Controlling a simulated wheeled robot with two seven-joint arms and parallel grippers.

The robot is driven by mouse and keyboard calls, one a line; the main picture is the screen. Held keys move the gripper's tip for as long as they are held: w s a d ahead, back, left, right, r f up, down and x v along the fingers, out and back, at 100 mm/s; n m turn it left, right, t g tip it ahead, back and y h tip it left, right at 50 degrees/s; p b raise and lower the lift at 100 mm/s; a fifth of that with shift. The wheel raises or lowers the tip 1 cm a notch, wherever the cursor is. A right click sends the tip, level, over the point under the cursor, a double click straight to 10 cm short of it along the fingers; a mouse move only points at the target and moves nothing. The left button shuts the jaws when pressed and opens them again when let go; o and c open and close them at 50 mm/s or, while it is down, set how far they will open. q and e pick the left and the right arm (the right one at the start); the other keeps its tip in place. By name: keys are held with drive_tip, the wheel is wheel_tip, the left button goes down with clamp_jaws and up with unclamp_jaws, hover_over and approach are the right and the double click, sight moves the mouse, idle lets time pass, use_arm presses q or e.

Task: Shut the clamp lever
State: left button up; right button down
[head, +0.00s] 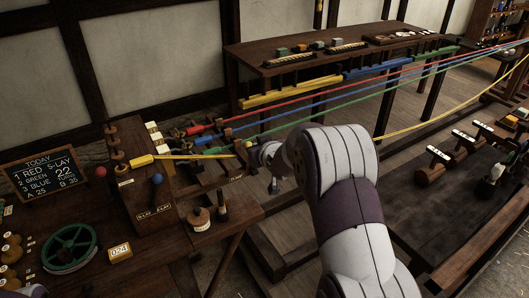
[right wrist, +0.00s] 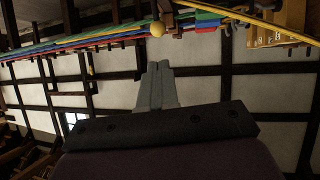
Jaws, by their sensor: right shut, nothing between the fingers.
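A small yellow ball knob (head: 249,144) sits at the near end of the stretched strands in the head view; it looks like the end of the clamp lever, whose arm I cannot make out. The knob (right wrist: 157,29) also shows in the right wrist view, just beyond my fingertips, with a gap between. My right gripper (right wrist: 158,66) is shut and empty, its fingers together. In the head view my right arm reaches in from the lower right, and its hand is close to the right of the knob. My left gripper is not in view.
Red, blue, green and yellow strands (head: 380,92) run from the knob's area to the right. A dark wooden bench (head: 250,50) stands behind. A near table holds a green wheel (head: 70,247), a blue ball (head: 157,178) and a chalkboard (head: 40,170). A rail with wooden pieces (head: 430,175) lies right.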

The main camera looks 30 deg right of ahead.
drive_tip(key=s+a+f+g, duration=0.2)
drive_tip(key=s+f+g, duration=0.15)
drive_tip(key=s, duration=0.45)
drive_tip(key=s+a+f+g, duration=0.1)
drive_tip(key=s+f+g, duration=0.25)
drive_tip(key=s, duration=0.45)
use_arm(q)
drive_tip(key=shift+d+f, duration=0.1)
use_arm(e)
drive_tip(key=s+a+g+y, duration=0.1)
drive_tip(key=s+a+g, duration=0.1)
drive_tip(key=s+a, duration=0.3)
drive_tip(key=s+a+g, duration=0.2)
drive_tip(key=s+a, duration=0.3)
drive_tip(key=s, duration=0.5)
drive_tip(key=shift+f+n+y, duration=0.3)
drive_tip(key=shift+f+y, duration=0.1)
drive_tip(key=shift+f, duration=0.05)
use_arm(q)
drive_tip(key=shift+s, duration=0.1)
use_arm(e)
drive_tip(key=shift+s, duration=0.15)
